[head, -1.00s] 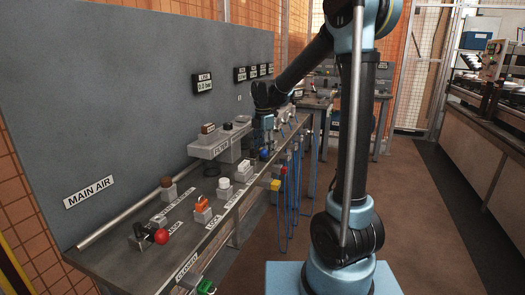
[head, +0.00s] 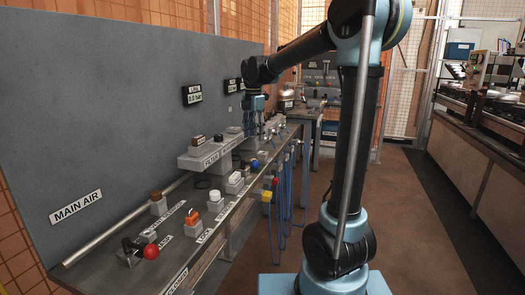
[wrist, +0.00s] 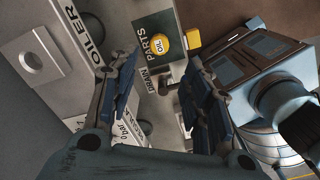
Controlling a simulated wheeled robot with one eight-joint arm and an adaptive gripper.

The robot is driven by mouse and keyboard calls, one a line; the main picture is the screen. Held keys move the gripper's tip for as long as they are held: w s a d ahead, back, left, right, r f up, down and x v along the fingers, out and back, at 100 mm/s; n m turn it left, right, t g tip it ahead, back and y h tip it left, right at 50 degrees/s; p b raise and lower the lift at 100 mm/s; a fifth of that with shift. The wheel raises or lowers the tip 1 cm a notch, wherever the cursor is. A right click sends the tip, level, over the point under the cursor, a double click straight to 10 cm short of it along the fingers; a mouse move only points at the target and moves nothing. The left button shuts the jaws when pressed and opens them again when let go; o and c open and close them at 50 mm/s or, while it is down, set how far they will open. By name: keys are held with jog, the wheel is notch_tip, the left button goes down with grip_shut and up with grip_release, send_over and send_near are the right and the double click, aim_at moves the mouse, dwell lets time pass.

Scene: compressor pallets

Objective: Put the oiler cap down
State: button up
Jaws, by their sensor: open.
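The oiler cap, a round yellow cap marked OIL (wrist: 162,41), lies on a dark pad beside the PARTS label (wrist: 155,20) in the wrist view. My gripper (wrist: 163,92) is open, with nothing between its fingers. The cap shows beyond the fingertips, apart from them. The OILER label (wrist: 83,32) is at upper left, beside a grey block with a round opening (wrist: 32,61). In the head view my gripper (head: 251,132) hangs over the far part of the bench; the cap cannot be made out there.
The grey bench (head: 215,235) carries several fittings, among them a red knob (head: 151,253), an orange part (head: 194,214) and a raised FILTER block (head: 205,158). Blue hoses (head: 281,205) hang at its front edge. The brown floor (head: 420,220) at right is clear.

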jog(key=s+d+f+m+t, duration=0.1)
jog(key=s+d+f+m, duration=0.2)
jog(key=s+d+m, duration=0.45)
jog(key=s+d+f+m, duration=0.3)
jog(key=s+d+m, duration=0.3)
jog(key=s+d, duration=0.25)
jog(key=s+d+f+m, duration=0.2)
jog(key=s+f+m, duration=0.4)
jog(key=s+f, duration=0.1)
jog(key=s+d+f+m+t, duration=0.1)
jog(key=s+d+f+m, duration=0.2)
jog(key=s+f+m, duration=0.3)
jog(key=shift+s+d+f, duration=0.35)
jog(key=shift+s+f, duration=0.05)
jog(key=shift+s, duration=0.45)
